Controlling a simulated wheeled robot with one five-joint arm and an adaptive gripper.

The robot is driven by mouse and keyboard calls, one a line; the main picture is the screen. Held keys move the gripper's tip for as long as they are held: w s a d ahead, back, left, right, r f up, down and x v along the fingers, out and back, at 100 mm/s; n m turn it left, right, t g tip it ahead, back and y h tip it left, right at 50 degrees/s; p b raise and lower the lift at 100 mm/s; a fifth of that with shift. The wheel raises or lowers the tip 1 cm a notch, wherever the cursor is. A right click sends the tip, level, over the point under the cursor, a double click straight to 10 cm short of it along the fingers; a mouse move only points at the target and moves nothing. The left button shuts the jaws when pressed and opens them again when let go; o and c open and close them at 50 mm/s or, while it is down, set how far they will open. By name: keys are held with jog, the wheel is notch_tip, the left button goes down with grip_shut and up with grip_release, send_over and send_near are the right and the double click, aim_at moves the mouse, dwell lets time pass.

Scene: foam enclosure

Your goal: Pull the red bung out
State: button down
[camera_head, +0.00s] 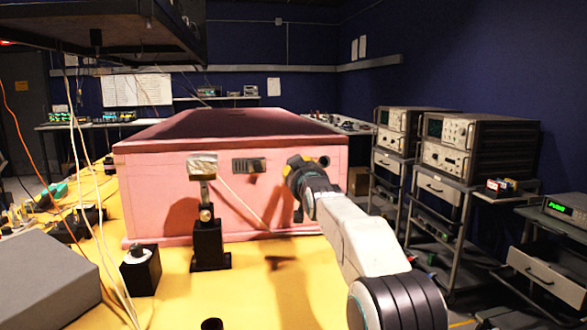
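The pink foam enclosure (165,205) stands on the yellow tabletop, its front wall facing me. My arm reaches from the lower right, and my gripper (297,163) is in front of the right part of that wall. I cannot tell whether it touches the wall, or whether its fingers are open or shut. I cannot make out a red bung; my gripper and arm hide part of the wall. A dark round spot with a yellowish edge (324,161) shows just right of the gripper. A dark slotted panel (249,165) is on the wall to its left.
A black post (210,243) with a metal block (203,166) on top stands before the wall. Cables hang at the left above a grey box (45,285). Instrument racks (465,150) stand at the right.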

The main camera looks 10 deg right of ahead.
jog(key=shift+s+b, duration=1)
jog(key=shift+s, duration=0.05)
jog(key=shift+s, duration=0.1)
